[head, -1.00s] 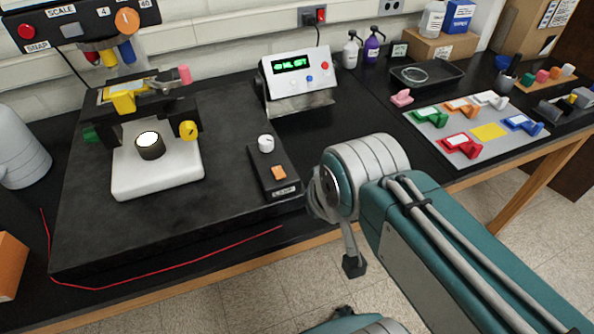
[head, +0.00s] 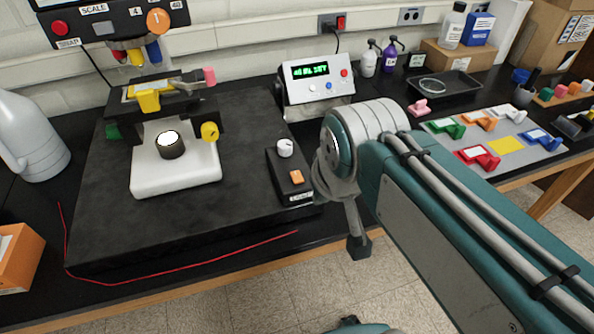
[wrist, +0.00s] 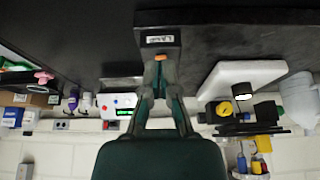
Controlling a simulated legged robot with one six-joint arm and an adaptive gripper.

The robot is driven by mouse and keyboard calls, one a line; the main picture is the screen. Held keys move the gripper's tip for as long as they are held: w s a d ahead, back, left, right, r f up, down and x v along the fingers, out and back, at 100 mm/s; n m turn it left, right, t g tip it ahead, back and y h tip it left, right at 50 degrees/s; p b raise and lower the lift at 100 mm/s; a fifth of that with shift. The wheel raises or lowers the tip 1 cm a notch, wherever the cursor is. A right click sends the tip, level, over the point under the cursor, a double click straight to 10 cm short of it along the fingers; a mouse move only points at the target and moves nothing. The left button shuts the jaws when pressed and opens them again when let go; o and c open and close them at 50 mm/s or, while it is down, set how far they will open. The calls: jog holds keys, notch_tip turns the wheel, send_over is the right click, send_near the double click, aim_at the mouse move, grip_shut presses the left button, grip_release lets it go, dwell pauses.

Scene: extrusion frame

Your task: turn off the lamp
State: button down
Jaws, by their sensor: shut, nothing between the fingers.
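The lamp's control box (head: 305,195) is black, with a white knob (head: 285,148) and an orange rocker switch (head: 296,177). It lies at the right front of the dark slab. The lamp (head: 168,140), a black cylinder on a white base, has a bright white, lit top. In the wrist view my gripper (wrist: 160,76) is shut and empty. Its fingertips are close to the orange switch (wrist: 160,58) in the picture; I cannot tell whether they touch. The fingers hide the knob there. In the head view I cannot make out the fingertips.
A dark slab (head: 100,225) carries the microscope stand, with a red wire along its front. A display unit (head: 315,80) stands behind the box. A white jug (head: 35,145) stands left. Colored blocks on a grey board (head: 500,122) lie right.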

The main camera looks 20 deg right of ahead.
jog(key=w+r+g, duration=0.3)
jog(key=w+r, duration=0.2)
jog(key=w, duration=0.3)
jog(key=r+g, duration=0.2)
jog(key=g, duration=0.1)
send_over(298, 178)
jog(key=w, duration=0.2)
jog(key=shift+a+f, duration=0.1)
jog(key=shift+f, duration=0.1)
jog(key=shift+f, duration=0.1)
jog(key=f, duration=0.4)
jog(key=s+f, duration=0.1)
jog(key=f, duration=0.8)
jog(key=shift+s+f, duration=0.4)
